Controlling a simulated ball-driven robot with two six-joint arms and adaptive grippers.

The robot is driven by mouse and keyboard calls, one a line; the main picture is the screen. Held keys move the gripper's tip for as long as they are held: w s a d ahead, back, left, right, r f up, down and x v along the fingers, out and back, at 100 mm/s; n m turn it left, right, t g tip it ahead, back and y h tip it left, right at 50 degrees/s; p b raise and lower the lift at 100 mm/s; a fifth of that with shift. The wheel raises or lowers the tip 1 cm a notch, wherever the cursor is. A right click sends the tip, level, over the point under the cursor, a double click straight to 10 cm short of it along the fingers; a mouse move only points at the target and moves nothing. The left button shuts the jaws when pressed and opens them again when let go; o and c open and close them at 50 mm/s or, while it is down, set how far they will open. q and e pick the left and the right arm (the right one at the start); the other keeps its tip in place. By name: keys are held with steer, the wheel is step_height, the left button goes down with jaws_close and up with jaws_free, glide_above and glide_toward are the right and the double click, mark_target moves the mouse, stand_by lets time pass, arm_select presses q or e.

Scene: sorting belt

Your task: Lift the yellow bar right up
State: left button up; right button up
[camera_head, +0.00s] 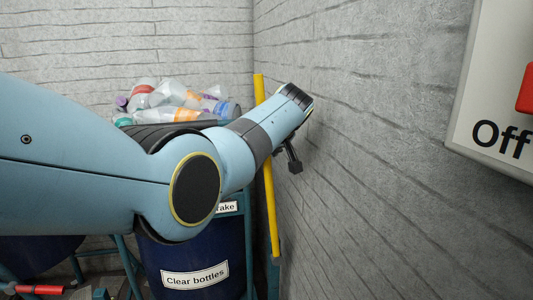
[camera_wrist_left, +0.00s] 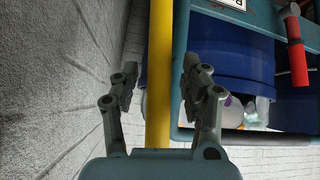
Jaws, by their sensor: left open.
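The yellow bar (camera_head: 270,205) stands nearly upright, tilted slightly, beside the right-hand brick wall. My left forearm covers its middle in the head view. In the left wrist view the yellow bar (camera_wrist_left: 159,60) runs between the two open fingers of my left gripper (camera_wrist_left: 160,85), with a gap to each finger. In the head view my left gripper (camera_head: 289,157) is mostly hidden behind the wrist, with only a dark finger part showing just right of the bar. My right gripper is in neither view.
A blue bin (camera_head: 165,265) labelled "Clear bottles" stands below my arm, beside a teal frame (camera_head: 249,245). Plastic bottles (camera_head: 172,92) are heaped behind my arm. A white "Off" panel (camera_head: 480,95) is at the right. A red handle (camera_wrist_left: 296,55) shows in the wrist view.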

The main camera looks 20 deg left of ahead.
arm_select(q)
steer(key=v, duration=0.7)
steer(key=shift+s+d+r, duration=0.1)
steer(key=shift+r, duration=0.05)
steer(key=shift+c, duration=0.2)
